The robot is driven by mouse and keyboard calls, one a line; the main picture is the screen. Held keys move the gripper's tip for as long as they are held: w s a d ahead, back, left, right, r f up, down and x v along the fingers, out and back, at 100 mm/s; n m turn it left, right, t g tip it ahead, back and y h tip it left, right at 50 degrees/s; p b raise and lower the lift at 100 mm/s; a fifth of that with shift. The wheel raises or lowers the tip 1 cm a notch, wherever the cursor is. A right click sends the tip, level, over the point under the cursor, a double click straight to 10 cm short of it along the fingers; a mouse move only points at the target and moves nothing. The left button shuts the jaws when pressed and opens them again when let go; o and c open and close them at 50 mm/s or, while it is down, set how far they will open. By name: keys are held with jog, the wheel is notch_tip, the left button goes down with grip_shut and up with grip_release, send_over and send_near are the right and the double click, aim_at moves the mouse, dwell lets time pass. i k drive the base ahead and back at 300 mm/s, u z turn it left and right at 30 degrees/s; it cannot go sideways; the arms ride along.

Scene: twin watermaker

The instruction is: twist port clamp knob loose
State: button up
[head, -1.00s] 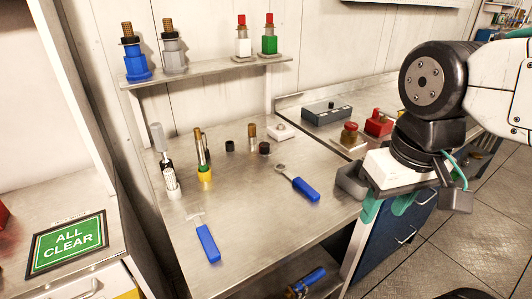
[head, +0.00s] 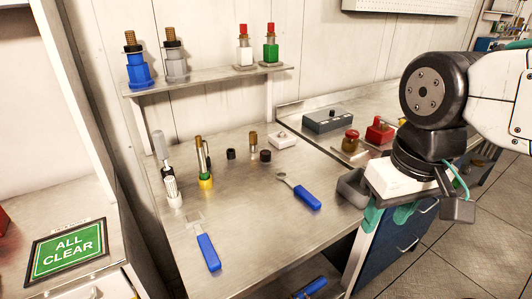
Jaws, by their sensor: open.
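My gripper (head: 388,216) hangs at the right, over the front of the blue cabinet beside the bench. Its teal fingers point down, apart, with nothing seen between them. No port clamp knob can be told for sure. A round red-and-brass knob (head: 351,141) stands on a small plate at the back right of the bench, behind and left of my gripper and apart from it. A red block with a grey top (head: 380,131) sits just right of that knob, partly close behind my wrist.
The steel bench (head: 255,215) holds a blue-handled ring tool (head: 307,198), a blue-handled scraper (head: 208,252) and upright fittings at left. A grey box (head: 327,120) stands at the back. A shelf (head: 205,78) carries several fittings. The bench's front middle is clear.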

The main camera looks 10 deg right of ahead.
aim_at(265, 155)
jog(key=u, duration=2.3)
jog(key=k, duration=0.25)
jog(key=z, duration=2)
jog(key=i, duration=0.5)
jog(key=z, duration=0.05)
